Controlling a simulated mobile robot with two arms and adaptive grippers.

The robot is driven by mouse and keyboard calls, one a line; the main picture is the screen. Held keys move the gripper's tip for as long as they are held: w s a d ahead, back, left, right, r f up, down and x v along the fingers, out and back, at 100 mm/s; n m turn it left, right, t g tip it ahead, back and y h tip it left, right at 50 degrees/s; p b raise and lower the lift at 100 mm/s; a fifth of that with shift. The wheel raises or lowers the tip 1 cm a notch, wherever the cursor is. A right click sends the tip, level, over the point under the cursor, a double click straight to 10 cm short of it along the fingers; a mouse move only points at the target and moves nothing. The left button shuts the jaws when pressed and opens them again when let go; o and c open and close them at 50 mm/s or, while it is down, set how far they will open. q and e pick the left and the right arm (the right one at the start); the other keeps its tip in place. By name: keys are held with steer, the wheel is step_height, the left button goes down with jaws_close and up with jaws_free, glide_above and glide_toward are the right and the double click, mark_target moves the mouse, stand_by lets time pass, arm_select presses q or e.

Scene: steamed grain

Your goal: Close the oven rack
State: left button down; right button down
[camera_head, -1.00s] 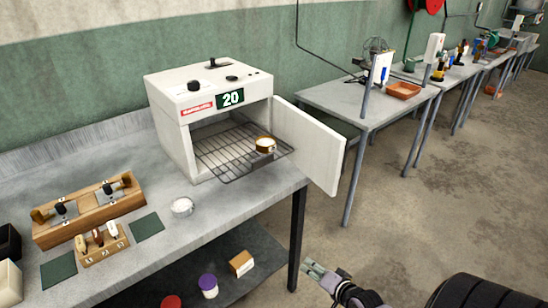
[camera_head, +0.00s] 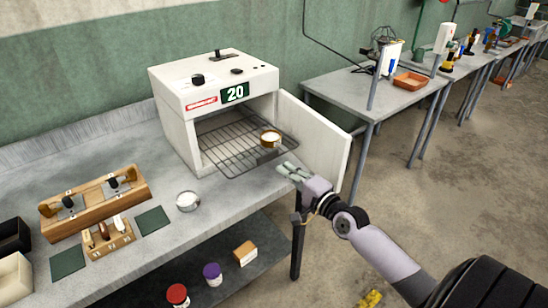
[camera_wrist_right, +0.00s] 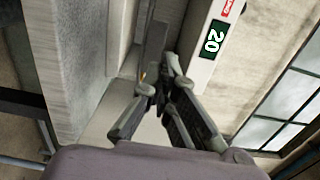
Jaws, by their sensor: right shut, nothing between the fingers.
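The white oven (camera_head: 215,85) with a "20" display stands on the grey bench with its door (camera_head: 312,135) swung open to the right. The wire oven rack (camera_head: 228,150) sticks out of the front opening. A small brown-rimmed dish (camera_head: 270,138) sits on the rack's right part. My right gripper (camera_head: 286,170) is shut and empty, just in front of the rack's front right corner and left of the open door. In the right wrist view the gripper (camera_wrist_right: 160,95) points at the oven, whose display shows sideways; the rack is hard to make out there. My left gripper is not in view.
Jars (camera_head: 212,274) and a box (camera_head: 245,253) stand on the lower shelf. Another table (camera_head: 345,90) stands behind the door.

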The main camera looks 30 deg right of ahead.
mark_target(268, 156)
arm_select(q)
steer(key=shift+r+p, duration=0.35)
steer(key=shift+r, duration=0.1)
arm_select(e)
steer(key=w, duration=0.6)
steer(key=shift+a, duration=0.25)
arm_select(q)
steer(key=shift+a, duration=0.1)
arm_select(e)
steer(key=shift+w, duration=0.1)
